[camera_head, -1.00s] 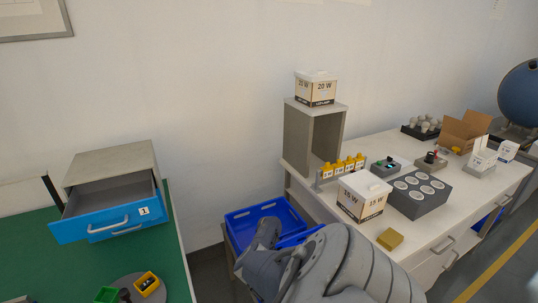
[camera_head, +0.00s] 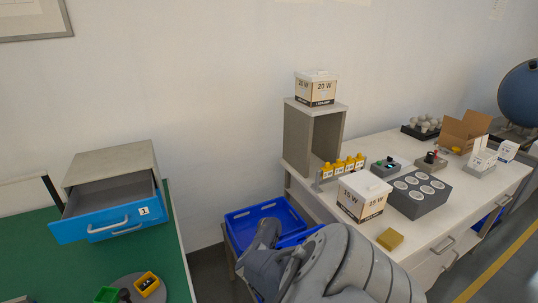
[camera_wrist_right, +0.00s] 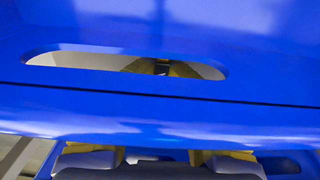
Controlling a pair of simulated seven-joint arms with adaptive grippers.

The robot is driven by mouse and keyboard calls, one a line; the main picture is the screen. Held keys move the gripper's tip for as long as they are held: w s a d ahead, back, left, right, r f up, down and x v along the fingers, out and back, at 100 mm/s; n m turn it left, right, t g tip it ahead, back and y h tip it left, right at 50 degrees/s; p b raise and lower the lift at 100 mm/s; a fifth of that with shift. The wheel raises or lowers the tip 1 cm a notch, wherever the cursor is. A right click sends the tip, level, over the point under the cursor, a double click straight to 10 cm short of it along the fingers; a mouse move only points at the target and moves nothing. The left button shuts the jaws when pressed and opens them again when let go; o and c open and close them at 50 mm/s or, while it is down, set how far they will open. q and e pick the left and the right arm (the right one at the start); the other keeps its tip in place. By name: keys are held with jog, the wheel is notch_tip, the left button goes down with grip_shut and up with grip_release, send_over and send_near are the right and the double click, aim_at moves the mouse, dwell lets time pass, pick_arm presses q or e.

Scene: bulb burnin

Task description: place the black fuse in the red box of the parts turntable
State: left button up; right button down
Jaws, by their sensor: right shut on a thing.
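The grey parts turntable (camera_head: 155,296) is cut off by the bottom edge of the head view, at the lower left. A green box (camera_head: 106,295) and a yellow box (camera_head: 147,284) with small dark things in it show on it; no red box is in view. My right gripper (camera_wrist_right: 162,68) is mostly behind a blue crate wall in the right wrist view. Through the crate's slot its yellowish fingertips show, shut on a small dark piece, apparently the black fuse (camera_wrist_right: 162,69). In the head view this gripper is hidden. My left gripper is not in view.
The blue crate (camera_head: 238,220) stands between the green table (camera_head: 60,270) and the white workbench (camera_head: 440,235), close to my right arm; it fills the wrist view (camera_wrist_right: 160,110). An open blue drawer (camera_head: 95,222) juts over the green table. A bulb carton (camera_head: 363,196) stands near the bench's front.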

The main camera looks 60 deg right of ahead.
jog(key=shift+r, duration=0.1)
jog(key=w+a+r+m, duration=0.15)
jog(key=r+m, duration=0.45)
jog(key=r, duration=1.1)
jog(key=w+a+r+m, duration=0.15)
jog(key=r+m, duration=0.35)
jog(key=r, duration=1.3)
jog(key=w+a+r+m, duration=0.1)
jog(key=a+r+m, duration=0.35)
jog(key=r, duration=1.25)
jog(key=s+a+r+m, duration=0.6)
jog(key=a+r+m, duration=0.2)
jog(key=r+m, duration=0.2)
jog(key=s+a+r+m, duration=0.6)
jog(key=a+r+m, duration=0.2)
jog(key=r+m, duration=0.2)
jog(key=shift+s+r+m, duration=0.35)
jog(key=shift+s+r, duration=0.05)
jog(key=shift+r, duration=0.15)
jog(key=shift+d, duration=0.15)
